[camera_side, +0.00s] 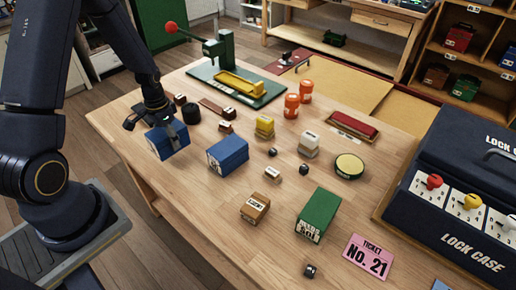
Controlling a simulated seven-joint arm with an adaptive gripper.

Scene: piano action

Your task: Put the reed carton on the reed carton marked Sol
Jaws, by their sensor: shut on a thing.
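My gripper (151,118) is at the left side of the table, shut on a blue carton (170,142). The fingers are at the carton's upper part and hide some of it. I cannot tell whether this carton touches the table or hangs just above it. A second blue carton (228,156) of similar look stands on the table a little to the right, apart from the first. It has pale lettering on its front, too small to read. I cannot tell which carton is marked Sol.
A green box (318,215) and a small brown box (255,208) stand nearer the front. A dark cylinder (191,113) stands close to my gripper. A green press (236,85), orange jars (292,105) and a yellow stack (264,127) are behind. A dark lock case (455,195) is at right.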

